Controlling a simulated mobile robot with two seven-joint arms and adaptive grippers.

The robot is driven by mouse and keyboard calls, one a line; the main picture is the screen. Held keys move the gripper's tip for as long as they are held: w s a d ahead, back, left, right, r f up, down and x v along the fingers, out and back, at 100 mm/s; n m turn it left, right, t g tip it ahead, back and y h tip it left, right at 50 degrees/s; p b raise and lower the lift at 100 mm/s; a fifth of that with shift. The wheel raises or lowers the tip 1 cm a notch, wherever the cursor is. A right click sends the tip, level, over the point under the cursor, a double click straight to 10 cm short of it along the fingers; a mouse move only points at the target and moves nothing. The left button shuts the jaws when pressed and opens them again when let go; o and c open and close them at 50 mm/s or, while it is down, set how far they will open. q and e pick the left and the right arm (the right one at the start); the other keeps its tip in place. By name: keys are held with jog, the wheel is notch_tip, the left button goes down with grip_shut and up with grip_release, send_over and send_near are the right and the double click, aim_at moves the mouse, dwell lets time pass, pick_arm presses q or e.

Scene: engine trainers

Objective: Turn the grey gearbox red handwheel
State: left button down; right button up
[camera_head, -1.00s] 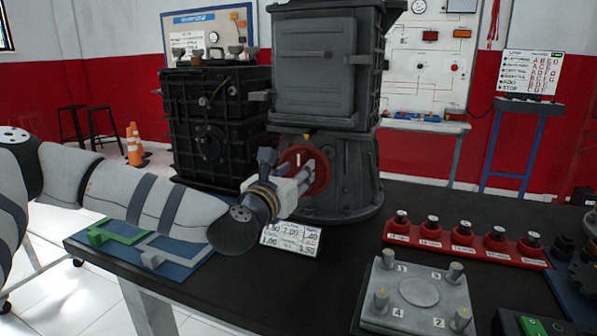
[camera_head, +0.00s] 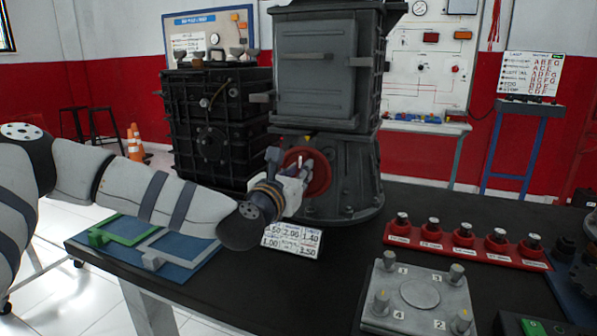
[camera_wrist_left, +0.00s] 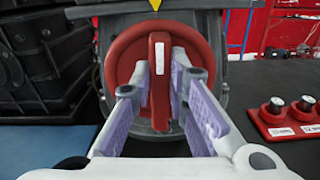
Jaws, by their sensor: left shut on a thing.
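The red handwheel (camera_head: 321,172) sits on the front of the grey gearbox (camera_head: 347,185) base. In the left wrist view the handwheel (camera_wrist_left: 119,55) faces me, with a raised red bar carrying a white mark standing upright across its middle. My left gripper (camera_head: 305,171) is at the handwheel; in the left wrist view its two fingers (camera_wrist_left: 160,78) lie on either side of the bar, shut on it. The gripper and wrist hide part of the wheel in the head view. My right gripper is not in view.
A card with numbers (camera_head: 292,241) stands below my left wrist. A blue board with green and grey squares (camera_head: 190,262) lies at the table's left. A red rack of knobs (camera_head: 465,247) and a grey plate with posts (camera_head: 415,300) are at the right. A black gearbox (camera_head: 215,130) stands behind.

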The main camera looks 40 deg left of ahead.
pick_arm(q)
jog(key=shift+w+d+f+m+p, duration=0.2)
jog(key=shift+m+p, duration=0.85)
jog(key=shift+m, duration=2.3)
jog(key=shift+s+d+f+m+p, duration=0.1)
jog(key=shift+d+f+m+p, duration=0.25)
jog(key=shift+m+p, duration=1.85)
jog(key=shift+w+d+f+m+b, duration=0.1)
jog(key=shift+f+m, duration=0.25)
jog(key=shift+m, duration=4.1)
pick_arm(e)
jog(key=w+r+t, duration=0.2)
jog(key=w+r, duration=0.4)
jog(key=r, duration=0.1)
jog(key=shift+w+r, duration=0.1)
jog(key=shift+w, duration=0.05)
pick_arm(q)
jog(key=c, duration=1.6)
grip_release()
jog(key=shift+o, duration=0.2)
